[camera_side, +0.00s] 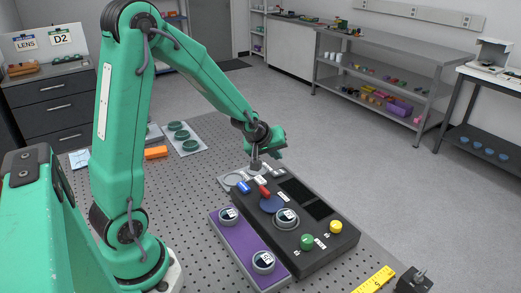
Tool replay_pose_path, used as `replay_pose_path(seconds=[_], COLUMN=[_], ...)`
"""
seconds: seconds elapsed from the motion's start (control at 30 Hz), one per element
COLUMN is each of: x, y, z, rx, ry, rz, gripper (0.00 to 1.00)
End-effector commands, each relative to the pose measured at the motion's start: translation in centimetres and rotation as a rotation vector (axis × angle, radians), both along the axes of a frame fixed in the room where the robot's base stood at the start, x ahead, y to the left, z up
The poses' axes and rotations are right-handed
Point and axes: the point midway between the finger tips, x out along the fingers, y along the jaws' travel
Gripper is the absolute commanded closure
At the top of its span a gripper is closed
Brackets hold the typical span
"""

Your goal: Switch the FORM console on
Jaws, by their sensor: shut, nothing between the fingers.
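The black console (322,243) lies on the perforated table. The lettering is too small to read. My gripper (256,168) is shut and empty, pointing down over the console's far end, just behind the red switch. I cannot tell whether it touches anything.
A purple panel (241,245) with two round dials adjoins the console's left side. An orange block (155,152) and a tray of green discs (190,146) lie behind on the table. A yellow ruler (375,281) and a black device (413,281) are at the front right.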

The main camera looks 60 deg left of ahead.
Motion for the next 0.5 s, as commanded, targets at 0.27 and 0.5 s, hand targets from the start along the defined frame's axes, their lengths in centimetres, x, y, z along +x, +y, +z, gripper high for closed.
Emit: replay_pose_path(seconds=[0.27, 0.5], x=[-0.3, -0.4], y=[0.0, 0.0], z=[-2.4, -3.1], rx=[0.001, 0.001], ry=[0.002, 0.0], rz=[0.001, 0.001], gripper=[1.0, 1.0])
